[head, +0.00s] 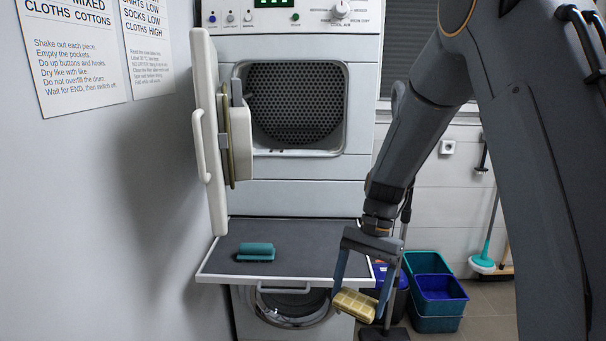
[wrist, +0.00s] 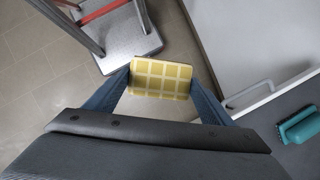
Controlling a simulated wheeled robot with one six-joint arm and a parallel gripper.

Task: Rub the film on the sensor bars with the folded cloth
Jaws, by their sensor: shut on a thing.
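The folded cloth (head: 354,306) is a yellow and cream checked pad. My gripper (head: 360,303) is shut on it and holds it in the air in front of the pull-out shelf's right front corner. The wrist view shows the cloth (wrist: 161,79) squarely between the two fingers. The dryer drum opening (head: 296,104) is uncovered, up and to the left of my gripper. I cannot make out the sensor bars or any film on them from here; the lower lip of the opening (head: 300,153) looks pale.
The dryer door (head: 212,130) stands open at the left. A teal brush (head: 256,250) lies on the grey shelf (head: 310,243), below the opening. A washer (head: 288,305) is under the shelf. Teal and blue tubs (head: 438,318) and a mop (head: 484,262) stand at the right.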

